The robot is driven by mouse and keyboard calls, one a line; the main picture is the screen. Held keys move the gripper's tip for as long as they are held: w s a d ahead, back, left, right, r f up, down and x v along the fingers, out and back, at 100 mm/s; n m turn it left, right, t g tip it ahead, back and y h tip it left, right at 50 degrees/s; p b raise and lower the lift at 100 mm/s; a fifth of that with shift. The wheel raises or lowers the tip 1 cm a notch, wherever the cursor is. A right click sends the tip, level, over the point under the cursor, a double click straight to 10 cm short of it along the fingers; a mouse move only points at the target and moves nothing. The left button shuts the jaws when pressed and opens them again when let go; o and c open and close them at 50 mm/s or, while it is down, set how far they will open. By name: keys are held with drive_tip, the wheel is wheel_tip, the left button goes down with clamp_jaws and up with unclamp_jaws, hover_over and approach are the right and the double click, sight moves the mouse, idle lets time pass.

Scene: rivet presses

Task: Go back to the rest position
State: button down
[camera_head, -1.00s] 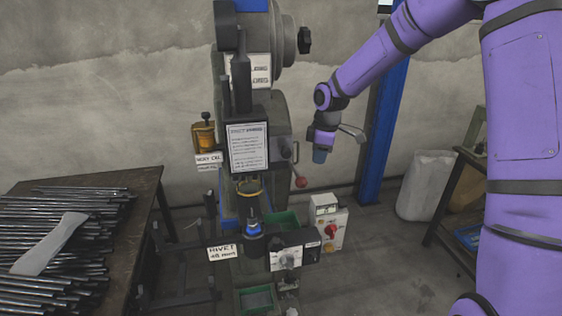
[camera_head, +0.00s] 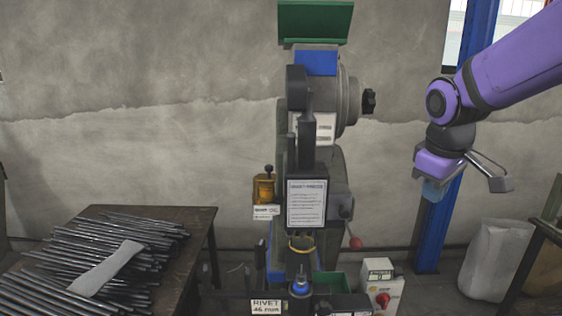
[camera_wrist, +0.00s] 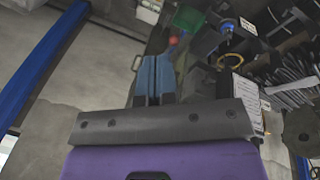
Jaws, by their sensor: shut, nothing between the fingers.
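My gripper (camera_head: 433,192) is at the right in the head view, under the purple wrist, with its blue-grey fingers pointing down. It is to the right of the rivet press (camera_head: 318,150) and clear of it, in front of the blue post. In the wrist view my gripper's fingers (camera_wrist: 154,78) are close together and hold nothing. Past the fingertips the red ball of the press lever (camera_wrist: 173,40) shows blurred. The same red ball (camera_head: 355,243) is at the press's lower right in the head view.
A table (camera_head: 200,222) with metal rods (camera_head: 130,240) and a grey flat piece (camera_head: 105,268) stands left. A control box with a red knob (camera_head: 382,287) is low beside the press. A blue post (camera_head: 432,240), a pale sack (camera_head: 494,262) and a dark bench (camera_head: 530,262) are at right.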

drive_tip(key=s+r+m+t, duration=0.1)
drive_tip(key=s+r+m, duration=0.1)
drive_tip(key=s, duration=0.7)
drive_tip(key=s+d+r+m+t+y, duration=0.1)
drive_tip(key=s+m, duration=0.3)
drive_tip(key=s, duration=0.5)
drive_tip(key=shift+d+r+t, duration=0.3)
drive_tip(key=shift+r, duration=0.1)
idle(0.6)
